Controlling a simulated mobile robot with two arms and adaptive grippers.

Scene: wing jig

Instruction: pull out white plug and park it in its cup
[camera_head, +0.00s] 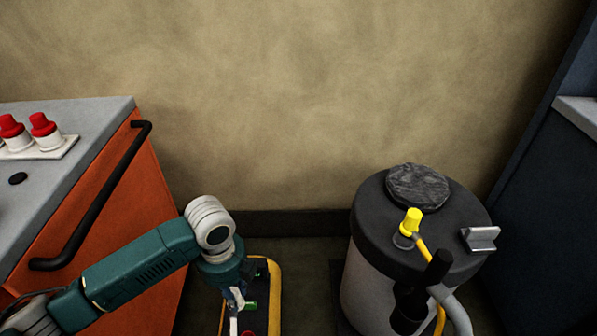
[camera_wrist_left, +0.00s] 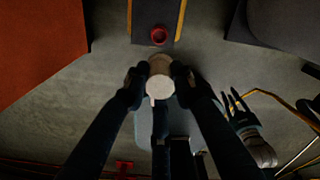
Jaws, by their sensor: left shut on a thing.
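My left gripper (camera_wrist_left: 159,80) is shut on the white plug (camera_wrist_left: 160,88), whose round pale end faces the wrist camera with a tan part beyond it. In the head view, the left gripper (camera_head: 237,298) points down over the yellow-edged dark panel (camera_head: 273,285), with a white piece below it. A red round socket or cup (camera_wrist_left: 159,36) sits on the dark panel (camera_wrist_left: 145,12), just beyond the plug and apart from it in the picture. I cannot tell which cup is the plug's. My right gripper (camera_wrist_left: 238,108) shows at the right of the wrist view, fingers apart and empty.
A grey drum (camera_head: 372,290) with a dark lid, yellow plug (camera_head: 411,222) and hose stands right. Bare floor (camera_head: 300,255) lies between panel and drum.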

